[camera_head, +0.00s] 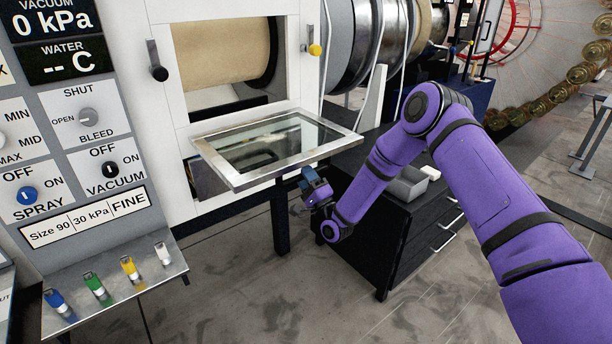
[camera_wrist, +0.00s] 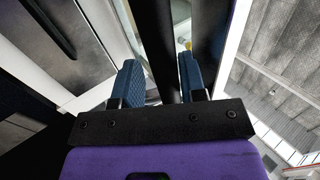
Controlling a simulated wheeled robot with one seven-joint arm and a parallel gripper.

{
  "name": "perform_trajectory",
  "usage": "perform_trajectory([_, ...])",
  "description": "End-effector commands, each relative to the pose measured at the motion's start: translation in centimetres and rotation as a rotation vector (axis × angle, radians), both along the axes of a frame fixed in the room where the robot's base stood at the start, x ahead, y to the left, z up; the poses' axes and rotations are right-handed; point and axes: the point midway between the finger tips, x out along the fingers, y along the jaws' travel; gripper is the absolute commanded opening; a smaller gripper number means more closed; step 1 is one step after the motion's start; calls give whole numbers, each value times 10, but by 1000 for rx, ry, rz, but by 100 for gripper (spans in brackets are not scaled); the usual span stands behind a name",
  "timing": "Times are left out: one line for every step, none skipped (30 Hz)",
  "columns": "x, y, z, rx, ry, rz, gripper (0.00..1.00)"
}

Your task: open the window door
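The window door (camera_head: 268,143) is a pale-framed glass panel. It stands swung down and out from the white cabinet front, nearly level, and the opening (camera_head: 225,95) behind it is uncovered. My gripper (camera_head: 309,182) is just below the door's near right edge; whether it touches the frame I cannot tell. In the wrist view my gripper (camera_wrist: 161,78) has its two blue fingers apart. A dark bar (camera_wrist: 150,45) shows between them, but the fingers do not look closed on it.
A tan roll (camera_head: 222,50) shows inside the opening. A control panel (camera_head: 85,130) stands left. A black drawer cabinet (camera_head: 385,230) with grey bins (camera_head: 408,184) is close right of my gripper.

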Motion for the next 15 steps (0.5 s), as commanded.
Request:
perform_trajectory([0, 0, 0, -1, 1, 0, 48])
perform_trajectory([0, 0, 0, 0, 0, 0, 48])
perform_trajectory([0, 0, 0, 1, -1, 0, 48])
perform_trajectory([0, 0, 1, 1, -2, 0, 48])
perform_trajectory([0, 0, 1, 1, -2, 0, 48])
perform_trajectory([0, 0, 1, 2, -2, 0, 48])
perform_trajectory([0, 0, 1, 2, -2, 0, 48])
perform_trajectory([0, 0, 1, 2, -4, -1, 48])
perform_trajectory([0, -1, 1, 2, -4, -1, 48])
perform_trajectory([-1, -1, 1, 2, -4, -1, 48])
perform_trajectory([-2, -2, 0, 2, -4, -1, 48])
perform_trajectory([-3, -3, -1, 2, -3, -1, 48])
perform_trajectory([-5, -4, -3, 2, -4, -1, 48])
perform_trajectory([-7, -6, -5, 1, -3, -1, 48])
perform_trajectory([-11, -8, -8, 2, -1, -1, 48])
